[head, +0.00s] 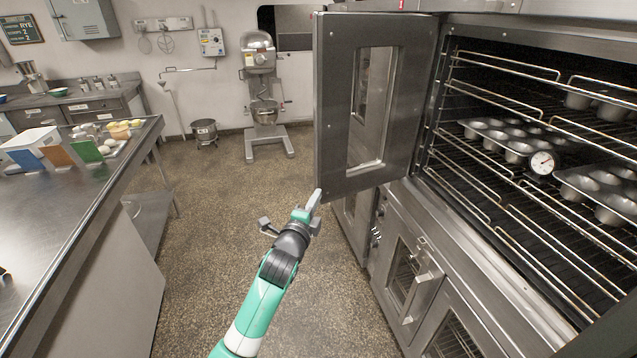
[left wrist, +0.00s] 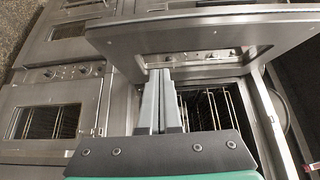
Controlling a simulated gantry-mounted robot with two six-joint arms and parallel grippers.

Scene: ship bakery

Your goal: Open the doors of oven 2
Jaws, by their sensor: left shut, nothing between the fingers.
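The upper oven (head: 440,175) stands at the right in the head view, its cavity exposed. Its steel left door (head: 335,100), with a tall window, is swung wide open and stands out from the front. A dark panel shows at the lower right corner; I cannot tell if it is the other door. My left gripper (head: 314,208) is shut and empty, by the open door's lower near corner; I cannot tell if it touches. In the left wrist view its fingers (left wrist: 160,100) are together, with a windowed steel door panel (left wrist: 200,38) beyond them. My right gripper is not in view.
Inside the oven are wire racks, muffin tins (head: 490,135) and a round thermometer (head: 543,162). A lower oven door (head: 412,285) below is shut. A steel worktable (head: 60,215) with food and boxes stands left. A mixer (head: 262,95) stands behind. The floor between is clear.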

